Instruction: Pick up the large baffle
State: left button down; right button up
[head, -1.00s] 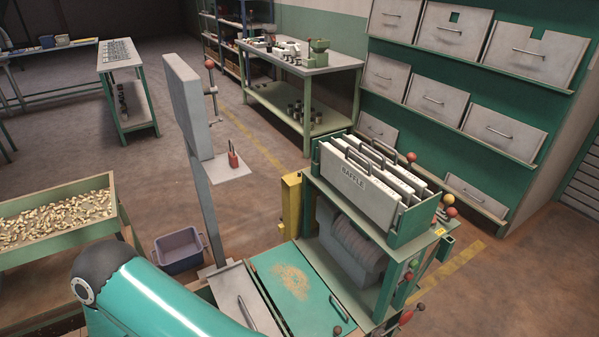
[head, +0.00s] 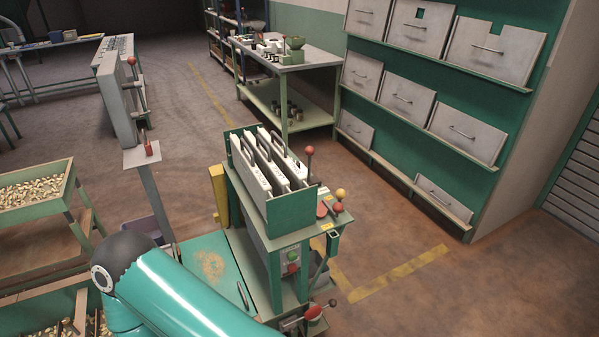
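Several white baffle plates (head: 249,172) with dark handles stand upright, side by side, in the green holder (head: 292,218) on top of the machine. Their lettering cannot be read from here. Grey panels with handles lean in rows on the green rack at the right; the widest in its top row (head: 496,52) has a notch in its upper edge. Which of these is the large baffle I cannot tell for sure. My teal arm (head: 195,300) crosses the bottom of the head view, in front of the machine's lower left part. Neither gripper is in view.
A grey upright plate on a post (head: 117,105) stands left of the machine. Trays of nuts (head: 62,190) are at the left. A green workbench (head: 290,88) stands behind. The floor between the machine and the rack is clear, with yellow marking (head: 400,272).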

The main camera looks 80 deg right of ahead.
aim_at(280, 185)
jog(key=z, duration=0.05)
jog(key=k, duration=1.65)
jog(key=z, duration=0.9)
jog(key=i, duration=1)
jog(key=u, duration=0.05)
